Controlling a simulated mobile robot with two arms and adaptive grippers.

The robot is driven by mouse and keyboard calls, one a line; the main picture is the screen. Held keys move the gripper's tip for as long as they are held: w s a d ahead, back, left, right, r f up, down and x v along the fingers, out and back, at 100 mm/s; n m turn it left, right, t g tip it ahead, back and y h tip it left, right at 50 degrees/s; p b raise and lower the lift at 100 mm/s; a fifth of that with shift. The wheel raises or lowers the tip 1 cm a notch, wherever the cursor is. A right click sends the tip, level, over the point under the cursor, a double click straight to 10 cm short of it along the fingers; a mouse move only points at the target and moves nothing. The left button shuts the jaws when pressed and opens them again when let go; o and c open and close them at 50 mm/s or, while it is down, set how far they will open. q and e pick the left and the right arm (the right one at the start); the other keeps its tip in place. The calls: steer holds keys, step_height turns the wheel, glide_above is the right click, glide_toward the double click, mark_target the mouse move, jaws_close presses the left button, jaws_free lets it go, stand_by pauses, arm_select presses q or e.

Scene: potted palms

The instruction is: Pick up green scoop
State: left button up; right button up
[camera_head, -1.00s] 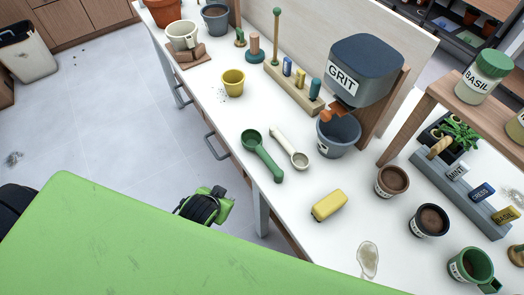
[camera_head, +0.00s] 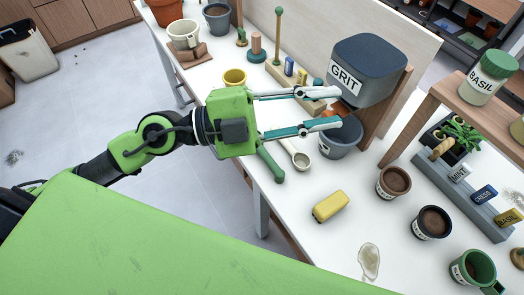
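The green scoop (camera_head: 270,163) lies on the white table. Its handle shows, but its bowl is hidden behind my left gripper. A cream scoop (camera_head: 300,158) lies just right of the green one, partly covered by the lower finger. My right gripper is not in view.
A grey GRIT dispenser (camera_head: 368,70) stands behind the fingertips, with a dark grey pot (camera_head: 340,138) under it. A yellow block (camera_head: 331,206) lies nearer the front. Brown pots (camera_head: 393,182) and a label rack (camera_head: 462,190) stand to the right. A yellow pot (camera_head: 235,77) is beyond my gripper.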

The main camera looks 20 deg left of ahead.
arm_select(q)
step_height(320, 180, down, 5)
steer(key=s+m+g+y, duration=0.2)
steer(key=g, duration=0.1)
steer(key=n+y, duration=0.1)
steer(key=y, duration=1)
glide_toward(263, 154)
steer(key=p+x, duration=0.1)
steer(key=x, duration=0.2)
steer(key=shift+w+d, duration=0.1)
steer(key=shift+w, duration=0.1)
steer(key=shift+w+d+f, duration=0.2)
steer(key=shift+f, duration=0.3)
steer(key=shift+w+d+f+p, duration=0.1)
steer(key=shift+w+f+p, duration=0.05)
steer(key=shift+f+p, duration=0.25)
steer(key=p+x, duration=0.1)
steer(key=x, duration=0.3)
steer(key=shift+f, duration=0.2)
jaws_close()
